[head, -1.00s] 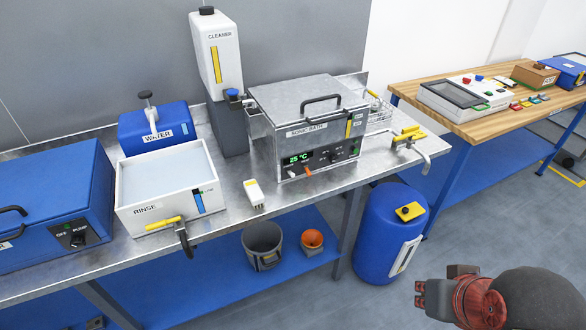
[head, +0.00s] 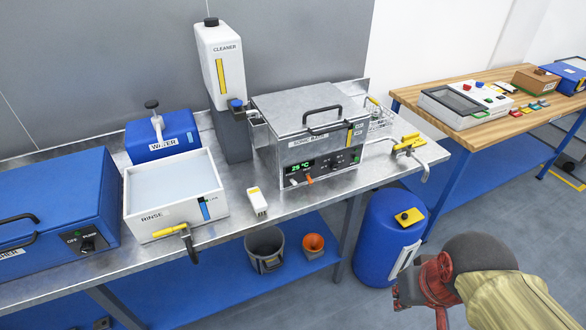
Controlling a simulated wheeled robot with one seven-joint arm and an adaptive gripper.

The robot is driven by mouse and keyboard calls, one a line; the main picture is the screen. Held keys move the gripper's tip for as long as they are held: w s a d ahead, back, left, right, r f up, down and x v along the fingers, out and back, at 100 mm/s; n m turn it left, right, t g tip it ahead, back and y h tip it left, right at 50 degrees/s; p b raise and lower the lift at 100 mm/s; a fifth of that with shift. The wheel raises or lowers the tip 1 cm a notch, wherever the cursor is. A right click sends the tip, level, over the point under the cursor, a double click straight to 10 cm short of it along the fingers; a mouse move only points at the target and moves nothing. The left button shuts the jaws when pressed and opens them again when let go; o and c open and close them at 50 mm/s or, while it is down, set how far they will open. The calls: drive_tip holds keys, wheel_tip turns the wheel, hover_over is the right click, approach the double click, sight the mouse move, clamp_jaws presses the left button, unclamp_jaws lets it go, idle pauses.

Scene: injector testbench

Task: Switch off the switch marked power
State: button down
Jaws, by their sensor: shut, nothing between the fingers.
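The sonic bath (head: 282,147) is a metal box with a lid and handle on the bench. Its front panel has a lit green temperature display (head: 302,165), small knobs, an orange-tipped switch (head: 310,180) and a small pale switch (head: 293,182) below the display. The lettering by these switches is too small to read, so I cannot tell which is marked power. My gripper (head: 402,291) is at the lower right, shut and empty, in front of the bench and well apart from the bath. My own arm partly hides it.
A blue barrel (head: 380,240) stands on the floor beyond my gripper. A yellow-handled valve (head: 408,143) sits at the bench's right end. A white block (head: 256,201) lies before the bath. The rinse tank (head: 150,229) and blue pump box (head: 50,205) are left.

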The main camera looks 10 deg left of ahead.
drive_tip(key=w+a+f+n+p, duration=0.2)
drive_tip(key=w+a+p, duration=0.1)
drive_tip(key=w, duration=0.4)
drive_tip(key=w+a+f+n+p, duration=0.1)
drive_tip(key=w+a+f+p, duration=0.1)
drive_tip(key=w+a+p, duration=0.3)
drive_tip(key=n+t+y+p, duration=0.2)
drive_tip(key=n+t+y, duration=0.3)
drive_tip(key=t, duration=0.1)
approach(293, 182)
wheel_tip(293, 182, up, 4)
drive_tip(key=shift+f, duration=0.1)
drive_tip(key=b+x, duration=0.1)
drive_tip(key=x, duration=0.9)
drive_tip(key=shift+f+b, duration=0.1)
drive_tip(key=shift+b, duration=0.25)
